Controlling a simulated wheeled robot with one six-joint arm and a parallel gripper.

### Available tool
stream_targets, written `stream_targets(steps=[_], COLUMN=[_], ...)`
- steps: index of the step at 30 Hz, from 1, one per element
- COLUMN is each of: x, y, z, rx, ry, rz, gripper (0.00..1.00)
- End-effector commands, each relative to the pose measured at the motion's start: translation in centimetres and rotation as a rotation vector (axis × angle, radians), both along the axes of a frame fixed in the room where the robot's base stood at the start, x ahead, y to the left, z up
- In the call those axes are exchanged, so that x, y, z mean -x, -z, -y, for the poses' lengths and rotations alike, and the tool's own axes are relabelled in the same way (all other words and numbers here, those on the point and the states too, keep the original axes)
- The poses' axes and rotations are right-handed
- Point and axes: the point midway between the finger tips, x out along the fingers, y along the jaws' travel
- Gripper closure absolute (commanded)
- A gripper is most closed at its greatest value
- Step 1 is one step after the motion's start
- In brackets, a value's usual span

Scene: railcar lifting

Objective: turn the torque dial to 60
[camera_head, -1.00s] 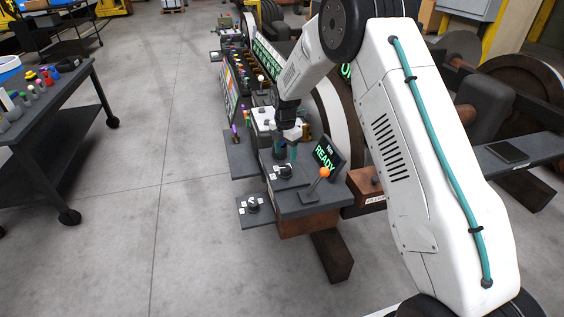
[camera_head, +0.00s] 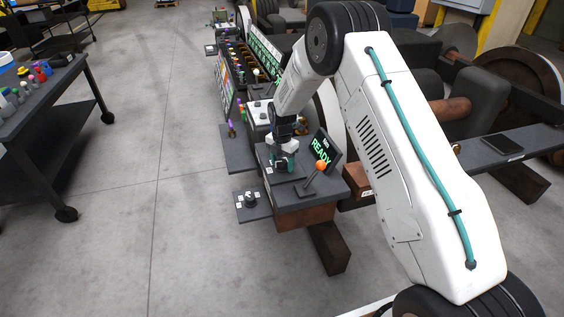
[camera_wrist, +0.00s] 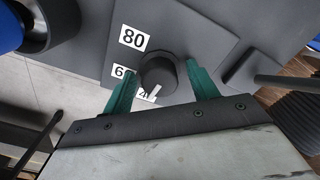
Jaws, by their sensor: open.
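The torque dial (camera_wrist: 158,74) is a dark round knob on a grey panel in the wrist view. Its white pointer line is directed down toward the label 40 (camera_wrist: 146,95), which is partly covered. The label 80 (camera_wrist: 133,38) shows in full. The label 60 (camera_wrist: 119,71) is partly hidden by a finger. My gripper (camera_wrist: 161,88) is open, with one teal finger on each side of the knob. A gap shows on the right; contact on the left cannot be told. In the head view my gripper (camera_head: 285,164) is down at the console and hides the dial.
A lever with an orange ball (camera_head: 320,165) and a screen reading READY (camera_head: 322,150) stand just right of my gripper. A second knob (camera_head: 250,198) sits on a lower shelf in front. A dark cart (camera_head: 60,120) stands at left, with clear floor between.

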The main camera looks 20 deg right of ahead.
Motion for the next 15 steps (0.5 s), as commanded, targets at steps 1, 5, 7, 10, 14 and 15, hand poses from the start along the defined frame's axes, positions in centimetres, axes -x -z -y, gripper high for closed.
stream_targets(steps=[1,5,7,10,14,15], x=[-0.01,-0.02,-0.02,-0.02,-0.01,-0.01], y=[-0.02,-0.04,-0.05,-0.06,-0.06,-0.07], z=[0.0,0.01,0.01,0.01,0.02,0.02], rx=[0.0,0.0,-0.001,0.0,0.0,0.0], ry=[0.0,0.0,0.0,0.0,0.003,0.007], rz=[0.0,0.0,0.001,0.0,0.0,0.0], gripper=[0.41,0.52,0.72,0.86,0.86,0.86])
